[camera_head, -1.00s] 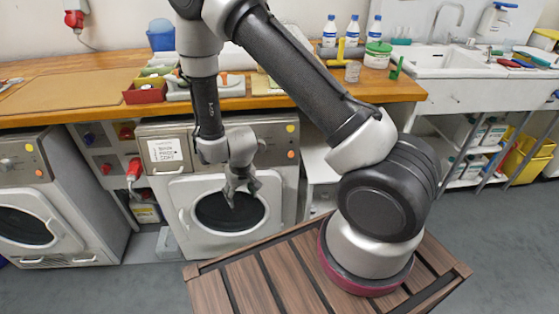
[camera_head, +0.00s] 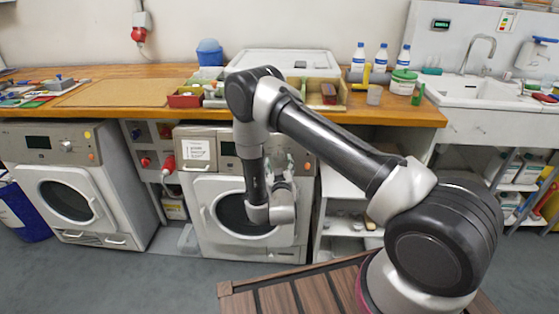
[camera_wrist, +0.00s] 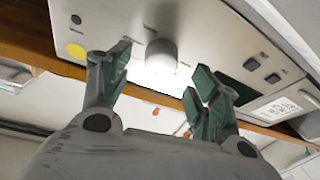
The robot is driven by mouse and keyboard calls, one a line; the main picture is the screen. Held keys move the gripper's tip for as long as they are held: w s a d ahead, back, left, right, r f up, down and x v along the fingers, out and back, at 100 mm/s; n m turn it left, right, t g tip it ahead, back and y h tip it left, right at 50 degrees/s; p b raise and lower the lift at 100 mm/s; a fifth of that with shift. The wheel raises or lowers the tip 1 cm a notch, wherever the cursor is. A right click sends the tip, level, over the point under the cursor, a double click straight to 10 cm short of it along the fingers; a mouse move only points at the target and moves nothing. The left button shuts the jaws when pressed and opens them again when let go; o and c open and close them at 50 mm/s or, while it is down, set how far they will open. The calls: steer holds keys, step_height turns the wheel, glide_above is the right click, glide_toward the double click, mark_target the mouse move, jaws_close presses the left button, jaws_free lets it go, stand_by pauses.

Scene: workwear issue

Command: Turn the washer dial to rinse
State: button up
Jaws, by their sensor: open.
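The middle washer (camera_head: 204,212) stands under the counter, its round door closed. My gripper (camera_wrist: 160,70) is open, one green-padded finger on each side of the dial's lower edge in the picture. I cannot tell whether the fingers touch it, and the dial's setting is not readable. In the head view my gripper (camera_head: 279,166) points up at the panel's right part, and my arm hides the dial there.
A second washer (camera_head: 25,160) with its own dial (camera_head: 66,146) stands at the left. Open shelves (camera_head: 345,225) are right of the middle washer. The wooden counter (camera_head: 150,72) above holds trays, bottles and a tub. The grey floor in front is free.

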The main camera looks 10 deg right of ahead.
mark_target(279, 157)
steer(key=shift+x, duration=1.95)
steer(key=shift+c, duration=0.2)
steer(key=c, duration=1)
steer(key=shift+o, duration=0.2)
steer(key=shift+n, duration=0.3)
steer(key=n+y, duration=0.2)
steer(key=n, duration=0.5)
steer(key=n+g+y, duration=0.1)
steer(key=n, duration=0.1)
steer(key=shift+d+r+n+y, duration=0.1)
steer(key=shift+n+y, duration=0.2)
